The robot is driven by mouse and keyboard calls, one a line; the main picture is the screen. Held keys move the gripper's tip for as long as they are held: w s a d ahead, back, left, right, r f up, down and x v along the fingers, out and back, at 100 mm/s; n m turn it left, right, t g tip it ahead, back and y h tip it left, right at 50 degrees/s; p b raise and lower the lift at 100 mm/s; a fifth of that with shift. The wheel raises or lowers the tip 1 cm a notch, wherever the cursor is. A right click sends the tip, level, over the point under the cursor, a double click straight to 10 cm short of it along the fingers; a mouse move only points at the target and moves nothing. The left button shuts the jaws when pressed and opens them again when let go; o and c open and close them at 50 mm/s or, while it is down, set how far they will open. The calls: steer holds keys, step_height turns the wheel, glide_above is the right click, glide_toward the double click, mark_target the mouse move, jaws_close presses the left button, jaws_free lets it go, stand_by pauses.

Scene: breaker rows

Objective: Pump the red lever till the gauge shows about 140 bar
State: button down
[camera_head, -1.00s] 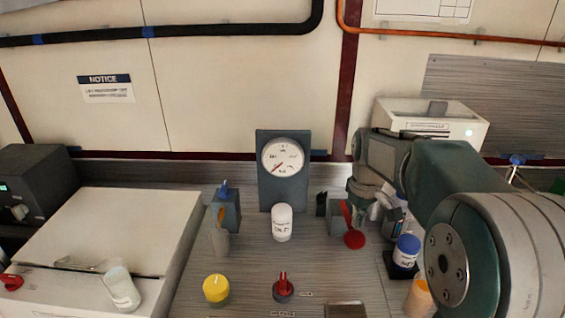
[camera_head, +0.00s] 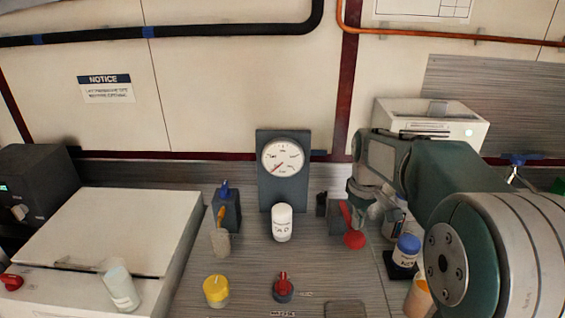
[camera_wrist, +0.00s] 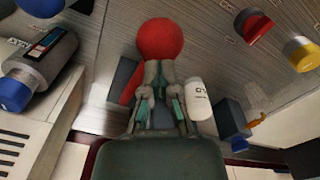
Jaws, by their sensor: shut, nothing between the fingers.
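The red lever (camera_head: 346,214) has a round red knob (camera_head: 355,239) and stands on a grey block right of the gauge. In the wrist view the red knob (camera_wrist: 160,40) is just beyond my fingertips. My gripper (camera_wrist: 153,72) is shut with nothing between its fingers, close to the lever; I cannot tell whether it touches. In the head view my arm partly hides the gripper. The round white gauge (camera_head: 283,159) is on a dark upright panel. Its red needle points to the lower left; the scale is too small to read.
A white bottle (camera_head: 282,222) stands in front of the gauge. A blue-capped bottle (camera_head: 407,248) stands right of the lever. A yellow knob (camera_head: 216,290) and a red switch (camera_head: 283,287) are nearer the front. A blue-handled valve (camera_head: 225,205) stands to the left.

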steer(key=shift+f, duration=0.1)
stand_by(0.3)
step_height(320, 180, down, 9)
stand_by(1.9)
steer(key=shift+r, duration=0.2)
steer(key=shift+r, duration=4.45)
steer(key=shift+f, duration=0.15)
step_height(320, 180, down, 9)
steer(key=shift+r, duration=4.65)
